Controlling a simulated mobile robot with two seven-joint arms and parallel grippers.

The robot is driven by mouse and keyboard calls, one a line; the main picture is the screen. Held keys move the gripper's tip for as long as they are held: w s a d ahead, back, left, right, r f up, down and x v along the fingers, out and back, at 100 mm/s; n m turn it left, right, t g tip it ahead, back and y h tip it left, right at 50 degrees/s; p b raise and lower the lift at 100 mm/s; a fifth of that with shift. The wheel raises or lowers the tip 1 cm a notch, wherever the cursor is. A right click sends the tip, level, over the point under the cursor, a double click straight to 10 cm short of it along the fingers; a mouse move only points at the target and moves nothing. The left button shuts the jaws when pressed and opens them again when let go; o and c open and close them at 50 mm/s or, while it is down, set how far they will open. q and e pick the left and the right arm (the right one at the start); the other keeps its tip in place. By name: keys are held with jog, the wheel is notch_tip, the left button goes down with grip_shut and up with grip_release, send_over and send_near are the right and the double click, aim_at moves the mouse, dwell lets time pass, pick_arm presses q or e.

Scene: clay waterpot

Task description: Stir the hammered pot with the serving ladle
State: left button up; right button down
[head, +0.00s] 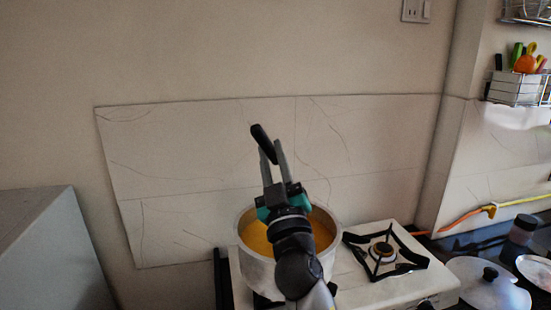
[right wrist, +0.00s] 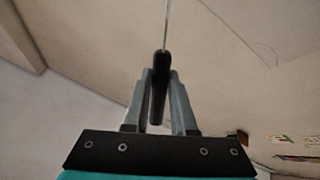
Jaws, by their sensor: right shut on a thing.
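The pot (head: 252,268) is a silver metal pot with orange-yellow contents, standing on the left part of the white stove. My right gripper (head: 271,150) reaches up in front of and above the pot in the head view, hiding part of it. It is shut on the black handle (head: 262,138) of the serving ladle. In the right wrist view the black handle (right wrist: 158,88) sits between the two grey fingers, and a thin metal stem (right wrist: 167,25) runs away from it. The ladle's bowl is hidden or out of view. My left gripper is not in view.
An empty burner (head: 382,252) is on the right of the stove (head: 365,290). A lidded pot (head: 487,285) and a dark jar (head: 522,229) stand at right. A wire rack with utensils (head: 517,88) hangs on the right wall. A grey cabinet (head: 45,250) stands at left.

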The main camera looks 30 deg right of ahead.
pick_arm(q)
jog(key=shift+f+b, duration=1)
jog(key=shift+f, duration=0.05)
pick_arm(e)
jog(key=w+a+f+n+t+y, duration=0.1)
jog(key=a+f+n+y, duration=0.2)
jog(key=a+n, duration=0.2)
jog(key=shift+a+f+y, duration=0.2)
jog(key=shift+a+y, duration=0.1)
jog(key=shift+a, duration=0.05)
jog(key=shift+w, duration=0.15)
